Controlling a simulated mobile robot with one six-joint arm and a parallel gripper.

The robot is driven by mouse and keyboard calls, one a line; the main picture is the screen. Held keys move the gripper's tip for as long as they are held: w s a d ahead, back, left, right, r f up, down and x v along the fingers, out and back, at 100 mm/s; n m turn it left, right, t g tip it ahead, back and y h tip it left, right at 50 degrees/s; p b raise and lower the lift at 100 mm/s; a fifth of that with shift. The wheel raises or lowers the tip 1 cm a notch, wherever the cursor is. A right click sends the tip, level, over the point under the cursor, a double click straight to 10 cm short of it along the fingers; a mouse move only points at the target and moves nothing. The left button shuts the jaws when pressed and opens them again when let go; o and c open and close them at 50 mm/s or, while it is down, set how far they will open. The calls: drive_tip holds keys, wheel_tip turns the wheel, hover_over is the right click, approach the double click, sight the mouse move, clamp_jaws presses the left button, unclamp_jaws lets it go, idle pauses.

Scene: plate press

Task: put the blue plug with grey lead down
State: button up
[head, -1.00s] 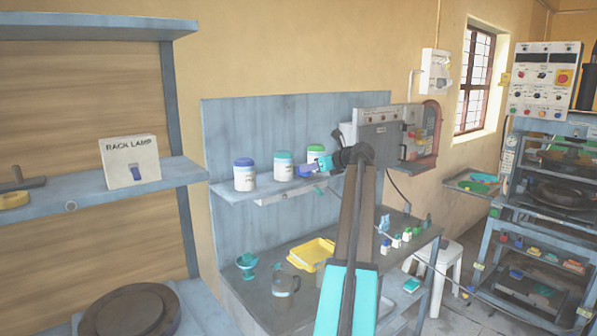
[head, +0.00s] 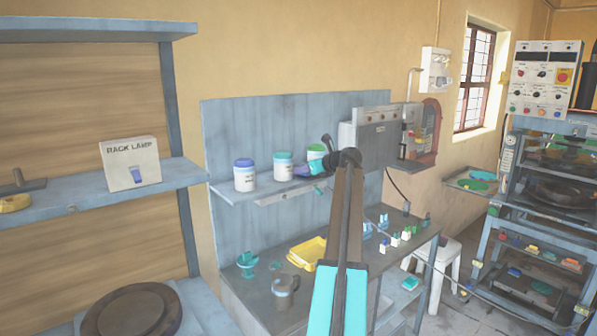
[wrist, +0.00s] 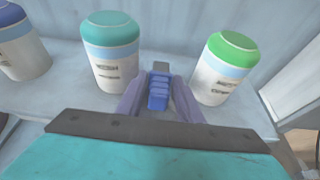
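The blue plug (wrist: 158,90) sits between the two purple fingers of my gripper (wrist: 159,98) in the wrist view. The fingers appear to touch its sides, so my gripper looks shut on it. It is above the shelf, between the teal-lidded jar (wrist: 113,60) and the green-lidded jar (wrist: 224,68). I cannot tell whether the plug touches the shelf. In the head view my gripper (head: 304,170) is small, at the right part of the wall shelf (head: 240,193), in front of the green-lidded jar.
A blue-lidded jar (head: 245,175) stands farther left on the shelf. A grey box with knobs (head: 378,138) is to the right. Below, a bench holds a yellow tray (head: 308,252), a metal mug (head: 285,290) and several small coloured items. A rack lamp box (head: 131,163) is at left.

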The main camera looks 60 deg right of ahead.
drive_tip(key=shift+c, duration=0.2)
clamp_jaws()
drive_tip(key=shift+r, duration=0.1)
drive_tip(key=shift+r+b, duration=0.55)
drive_tip(key=shift+r, duration=0.95)
drive_tip(key=shift+s+r, duration=0.15)
drive_tip(key=shift+r, duration=0.05)
drive_tip(key=s+a+b, duration=0.1)
drive_tip(key=s+a, duration=0.2)
drive_tip(key=s, duration=0.4)
drive_tip(key=s+a+r+b, duration=0.1)
drive_tip(key=s+a+b, duration=0.1)
drive_tip(key=s, duration=0.5)
drive_tip(key=shift+s+a+r, duration=0.2)
drive_tip(key=shift+a+r, duration=0.05)
drive_tip(key=shift+a, duration=0.4)
